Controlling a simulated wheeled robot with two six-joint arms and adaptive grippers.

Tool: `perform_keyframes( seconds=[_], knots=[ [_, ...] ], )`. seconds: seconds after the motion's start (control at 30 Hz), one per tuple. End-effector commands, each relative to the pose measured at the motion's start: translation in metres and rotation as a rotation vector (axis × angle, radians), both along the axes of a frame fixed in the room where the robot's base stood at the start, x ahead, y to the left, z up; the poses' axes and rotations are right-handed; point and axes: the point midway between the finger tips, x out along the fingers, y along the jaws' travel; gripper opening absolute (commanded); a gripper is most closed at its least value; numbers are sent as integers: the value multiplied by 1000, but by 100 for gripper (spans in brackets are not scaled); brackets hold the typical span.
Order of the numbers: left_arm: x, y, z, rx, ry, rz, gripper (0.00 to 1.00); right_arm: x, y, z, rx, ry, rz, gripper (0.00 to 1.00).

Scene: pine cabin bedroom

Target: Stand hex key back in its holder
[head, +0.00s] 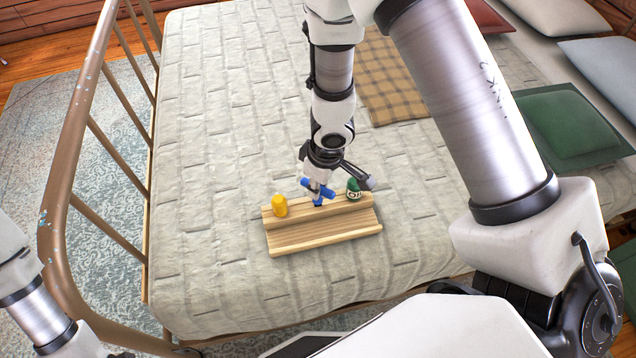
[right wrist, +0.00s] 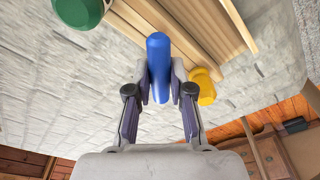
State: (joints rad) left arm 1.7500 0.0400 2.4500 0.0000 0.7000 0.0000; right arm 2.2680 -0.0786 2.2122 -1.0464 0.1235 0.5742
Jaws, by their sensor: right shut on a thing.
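The wooden holder (head: 325,232), a pale stepped block with a raised back ledge, lies on the bed. It also shows in the right wrist view (right wrist: 200,28). My right gripper (head: 317,187) is shut on a blue piece, which I take for the hex key (head: 318,202), over the holder's back ledge. In the right wrist view the fingertips (right wrist: 159,78) grip the blue hex key (right wrist: 158,55) from both sides. Its lower end is at the ledge in the head view; I cannot tell whether it is seated. My left gripper is out of view.
A yellow piece (head: 280,205) stands at the ledge's left end. A green piece with white lettering (head: 354,190) stands at its right, close to my gripper. A metal bed rail (head: 68,150) runs along the left.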

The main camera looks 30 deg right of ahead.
Motion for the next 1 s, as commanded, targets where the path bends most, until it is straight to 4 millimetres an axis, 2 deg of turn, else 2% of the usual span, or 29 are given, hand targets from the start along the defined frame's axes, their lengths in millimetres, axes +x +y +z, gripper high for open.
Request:
perform_keyframes(
  seconds=[0.17, 0.4, 0.43, 0.5, 1.0],
  knots=[
    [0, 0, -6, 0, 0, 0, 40, 0, 0, -8, 0, 0, 0, 0],
    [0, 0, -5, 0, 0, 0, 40, 0, 0, -8, 0, 0, 0, 0],
    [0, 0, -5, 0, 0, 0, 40, 0, 0, -8, 0, 0, 0, 32],
    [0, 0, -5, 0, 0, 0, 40, 0, 0, -8, 0, 0, 0, 50],
    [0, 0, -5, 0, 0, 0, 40, 0, 0, -7, 0, 0, 0, 50]
  ],
)
